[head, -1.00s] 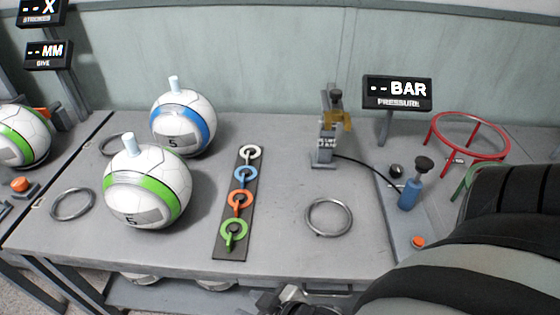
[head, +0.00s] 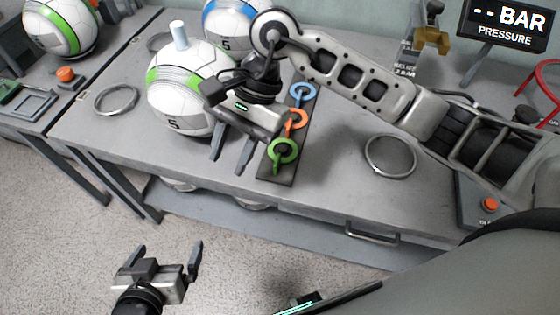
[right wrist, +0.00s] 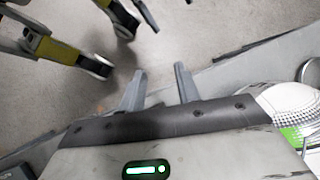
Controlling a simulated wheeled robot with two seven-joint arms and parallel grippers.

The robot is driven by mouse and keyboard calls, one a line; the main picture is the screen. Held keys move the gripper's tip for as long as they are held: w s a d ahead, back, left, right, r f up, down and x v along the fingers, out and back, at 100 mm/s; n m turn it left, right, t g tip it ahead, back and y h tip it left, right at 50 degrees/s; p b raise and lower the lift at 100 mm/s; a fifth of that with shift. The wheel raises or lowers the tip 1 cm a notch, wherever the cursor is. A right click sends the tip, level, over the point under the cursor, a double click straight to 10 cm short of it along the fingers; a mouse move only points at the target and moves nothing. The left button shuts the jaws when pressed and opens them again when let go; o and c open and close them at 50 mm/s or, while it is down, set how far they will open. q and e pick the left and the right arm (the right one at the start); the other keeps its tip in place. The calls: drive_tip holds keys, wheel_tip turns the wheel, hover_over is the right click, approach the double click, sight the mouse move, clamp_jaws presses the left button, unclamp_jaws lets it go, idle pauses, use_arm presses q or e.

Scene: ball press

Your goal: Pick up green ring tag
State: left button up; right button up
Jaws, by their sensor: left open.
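The green ring tag (head: 292,150) lies at the near end of a dark strip (head: 277,173) close to the table's front edge. An orange tag (head: 300,124) and a blue tag (head: 302,91) lie behind it on the strip. My right gripper (head: 230,165) is open and empty, left of the green tag and in front of the green-striped ball. In the right wrist view its two fingers (right wrist: 160,88) are apart, with nothing between them; the green tag does not show there. My left gripper (head: 165,250) is open and empty, low over the floor in front of the table.
The green-striped ball (head: 178,103) stands just behind my right gripper, with a blue-striped ball (head: 228,18) behind it. A metal ring (head: 390,175) lies to the right of the strip. A red stand (head: 545,85) is at the far right. The table front between strip and ring is clear.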

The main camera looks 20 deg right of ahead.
drive_tip(key=w+d+n+t+h, duration=0.25)
drive_tip(key=w+d+h, duration=0.35)
drive_tip(key=d, duration=0.3)
hover_over(278, 158)
drive_tip(key=shift+m, duration=0.35)
drive_tip(key=f, duration=0.8)
drive_tip(key=shift+s+a+f, duration=0.1)
drive_tip(key=shift+a, duration=0.15)
drive_tip(key=shift+d+f+p, duration=0.2)
drive_tip(key=shift+f+p, duration=0.3)
drive_tip(key=shift+f, duration=2.7)
clamp_jaws()
